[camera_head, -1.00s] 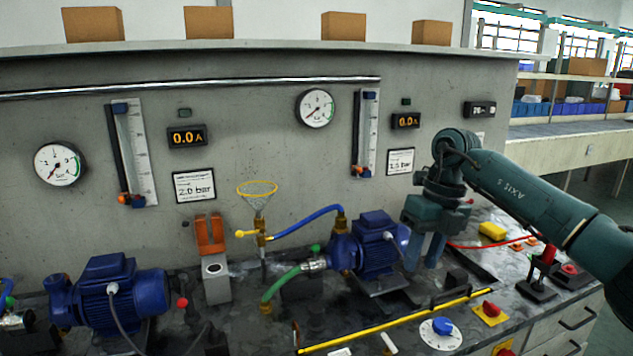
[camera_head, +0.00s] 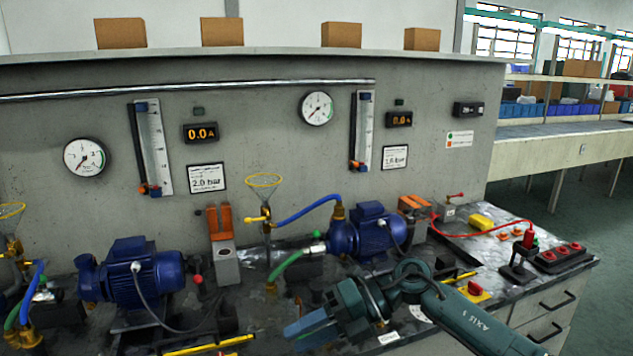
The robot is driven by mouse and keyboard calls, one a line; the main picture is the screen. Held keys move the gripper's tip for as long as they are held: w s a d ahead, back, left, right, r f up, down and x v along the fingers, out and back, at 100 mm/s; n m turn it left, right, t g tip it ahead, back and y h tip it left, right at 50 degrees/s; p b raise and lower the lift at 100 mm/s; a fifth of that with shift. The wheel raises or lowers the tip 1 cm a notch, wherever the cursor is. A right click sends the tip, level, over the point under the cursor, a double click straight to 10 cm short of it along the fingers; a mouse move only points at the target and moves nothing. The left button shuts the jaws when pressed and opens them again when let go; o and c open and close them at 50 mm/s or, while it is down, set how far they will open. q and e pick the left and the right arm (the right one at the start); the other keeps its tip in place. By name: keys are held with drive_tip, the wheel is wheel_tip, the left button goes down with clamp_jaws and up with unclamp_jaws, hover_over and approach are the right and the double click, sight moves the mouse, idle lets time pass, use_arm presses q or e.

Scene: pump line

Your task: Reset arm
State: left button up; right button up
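My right arm comes in from the lower right, low in front of the bench. Its teal gripper (camera_head: 306,332) points left, in front of the right blue pump (camera_head: 372,232). Its two fingers look apart with nothing between them, though they partly overlap from this angle. The gripper touches no pump, hose or valve that I can see. It hides part of the bench's front strip and the dial there. My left gripper is not in view.
A left blue pump (camera_head: 140,275), a green hose (camera_head: 290,264) and a blue hose (camera_head: 305,213) stand on the bench. A red probe stand (camera_head: 522,255), a yellow block (camera_head: 481,222) and a red-button box (camera_head: 560,257) sit at right. Open floor (camera_head: 590,205) lies beyond the bench's right end.

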drive_tip(key=s+a+m+t+y, duration=0.3)
drive_tip(key=m+y, duration=0.2)
drive_tip(key=y, duration=0.1)
drive_tip(key=s+d+f+m+t+h+p, duration=0.1)
drive_tip(key=d+f+m+t+h, duration=0.35)
drive_tip(key=m+t, duration=0.55)
drive_tip(key=d+f+m+t+h, duration=0.35)
drive_tip(key=d+m+t, duration=0.2)
drive_tip(key=m, duration=0.85)
drive_tip(key=s+d+f+m+g+h, duration=0.2)
drive_tip(key=s+d+f+m+h, duration=0.2)
drive_tip(key=s+f, duration=0.3)
drive_tip(key=s+d+f+m+g+h, duration=0.3)
drive_tip(key=s+d+f+m, duration=0.1)
drive_tip(key=s+f, duration=0.3)
drive_tip(key=shift+s+d+m+h+p, duration=0.3)
drive_tip(key=shift+d+h+p, duration=0.05)
drive_tip(key=shift+d+h, duration=0.1)
